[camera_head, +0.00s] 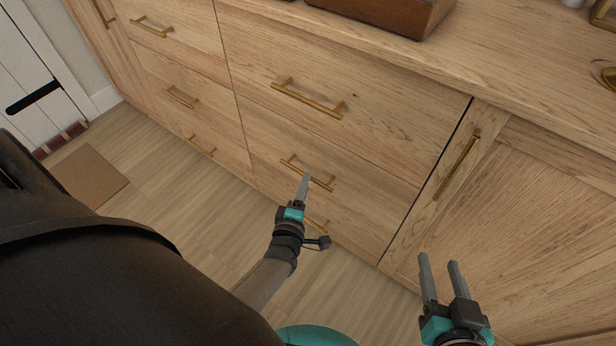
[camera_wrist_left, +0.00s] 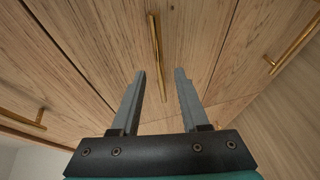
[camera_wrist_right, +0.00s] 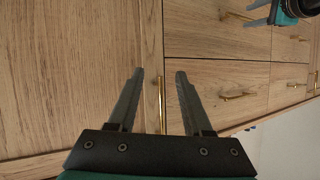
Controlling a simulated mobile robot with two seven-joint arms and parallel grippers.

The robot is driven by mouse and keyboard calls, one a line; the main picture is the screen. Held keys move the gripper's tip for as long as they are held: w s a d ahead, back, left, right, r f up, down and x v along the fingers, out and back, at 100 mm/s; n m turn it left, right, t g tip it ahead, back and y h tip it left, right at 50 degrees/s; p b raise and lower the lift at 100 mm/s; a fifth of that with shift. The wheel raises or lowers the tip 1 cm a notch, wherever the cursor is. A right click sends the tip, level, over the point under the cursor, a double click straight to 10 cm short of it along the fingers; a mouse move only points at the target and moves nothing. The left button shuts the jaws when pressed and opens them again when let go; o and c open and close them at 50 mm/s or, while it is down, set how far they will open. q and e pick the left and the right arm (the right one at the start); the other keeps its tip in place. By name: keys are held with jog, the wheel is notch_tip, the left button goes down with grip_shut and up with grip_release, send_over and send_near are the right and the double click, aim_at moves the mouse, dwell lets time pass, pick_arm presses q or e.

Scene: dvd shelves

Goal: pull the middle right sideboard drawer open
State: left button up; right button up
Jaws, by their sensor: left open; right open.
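The middle right drawer (camera_head: 345,185) is a light wood front, closed flush, with a brass bar handle (camera_head: 318,182). My left gripper (camera_head: 305,176) is open and empty in front of this handle, its fingers overlapping it in the head view. In the left wrist view the handle (camera_wrist_left: 156,45) runs lengthwise between the two open fingers (camera_wrist_left: 162,75); whether they touch it I cannot tell. The right wrist view shows the left fingertips close to that handle (camera_wrist_right: 237,16). My right gripper (camera_head: 440,258) is open and empty, before the right-hand door.
The top right drawer handle (camera_head: 307,98) is above, and the bottom one (camera_head: 317,224) below, partly hidden. The door handle (camera_head: 457,166) is upright at right. A brown box (camera_head: 385,14) stands on the sideboard top. The wooden floor (camera_head: 185,205) in front is clear.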

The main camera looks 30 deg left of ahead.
pick_arm(q)
jog(key=shift+b+x, duration=1)
jog(key=shift+x, duration=1.25)
pick_arm(e)
jog(key=shift+s+a+r+m+t+y, duration=0.2)
jog(key=shift+s+a+r+t+y, duration=0.15)
jog(key=shift+a+r+t, duration=0.45)
jog(key=shift+s+a+r+m+t+y, duration=0.2)
jog(key=shift+a+r+t+y, duration=0.25)
jog(key=shift+t, duration=0.65)
pick_arm(q)
grip_shut()
